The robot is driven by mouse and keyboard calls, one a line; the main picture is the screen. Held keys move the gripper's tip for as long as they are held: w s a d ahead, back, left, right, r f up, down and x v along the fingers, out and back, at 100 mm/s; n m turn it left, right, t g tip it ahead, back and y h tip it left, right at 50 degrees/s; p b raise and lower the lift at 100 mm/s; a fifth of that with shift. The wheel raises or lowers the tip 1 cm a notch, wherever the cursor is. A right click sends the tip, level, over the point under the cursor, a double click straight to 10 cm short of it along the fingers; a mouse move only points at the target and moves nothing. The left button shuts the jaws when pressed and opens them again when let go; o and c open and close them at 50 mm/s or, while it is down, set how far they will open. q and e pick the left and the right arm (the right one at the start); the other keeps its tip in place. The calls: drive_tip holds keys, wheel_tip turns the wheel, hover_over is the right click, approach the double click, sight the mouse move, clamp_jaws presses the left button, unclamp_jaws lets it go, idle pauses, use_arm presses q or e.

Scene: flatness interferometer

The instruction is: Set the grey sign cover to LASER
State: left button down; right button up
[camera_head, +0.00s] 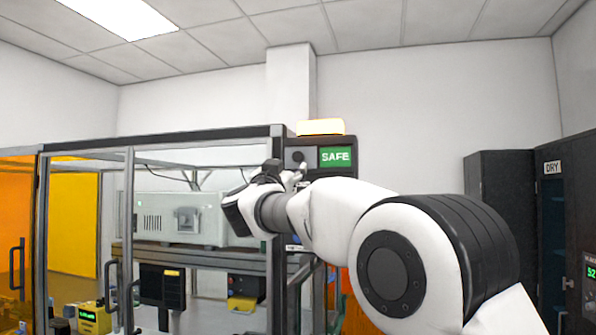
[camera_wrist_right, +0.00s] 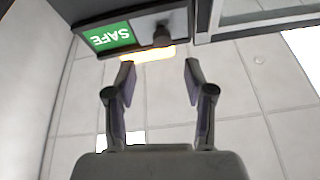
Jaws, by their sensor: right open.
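The sign box shows a green SAFE panel (camera_head: 335,157) on its right half. The grey sign cover (camera_head: 308,153) lies over the left half, with a dark round knob on it; LASER does not show. In the right wrist view, the green SAFE panel (camera_wrist_right: 110,36) is at upper left, and the cover (camera_wrist_right: 179,24) with its knob (camera_wrist_right: 162,36) is beside it. My right gripper (camera_wrist_right: 157,75) is open and empty. Its fingertips appear below the knob in that view, apart from it. In the head view my right gripper (camera_head: 284,173) is just below and left of the knob. My left gripper is not in view.
A lit amber lamp (camera_head: 320,127) sits on top of the sign box. The dark frame (camera_head: 200,137) of a glazed enclosure runs left of the sign, with a pale instrument (camera_head: 165,220) inside. A dark DRY cabinet (camera_head: 553,215) stands at right. The wall right of the sign is clear.

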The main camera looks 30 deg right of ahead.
sight(298, 158)
drive_tip(key=p+x, duration=0.4)
drive_tip(key=x, duration=0.4)
drive_tip(key=shift+w+p, duration=0.25)
drive_tip(key=shift+p, duration=0.15)
drive_tip(key=shift+s+d, duration=0.1)
drive_tip(key=shift+s+r, duration=0.15)
drive_tip(key=shift+s, duration=0.1)
drive_tip(key=shift+w+a, duration=0.15)
drive_tip(key=shift+a, duration=0.1)
clamp_jaws()
drive_tip(key=s+d+b, duration=0.3)
drive_tip(key=shift+s+d+f, duration=0.1)
drive_tip(key=shift+s+f, duration=0.25)
drive_tip(key=s+d, duration=0.1)
drive_tip(key=s+d+b, duration=0.1)
drive_tip(key=s, duration=0.1)
drive_tip(key=shift+d+r, duration=0.2)
drive_tip(key=shift+s+d, duration=0.15)
drive_tip(key=shift+d, duration=0.1)
drive_tip(key=shift+w+a, duration=0.2)
drive_tip(key=shift+a, duration=0.05)
drive_tip(key=shift+s+d, duration=0.1)
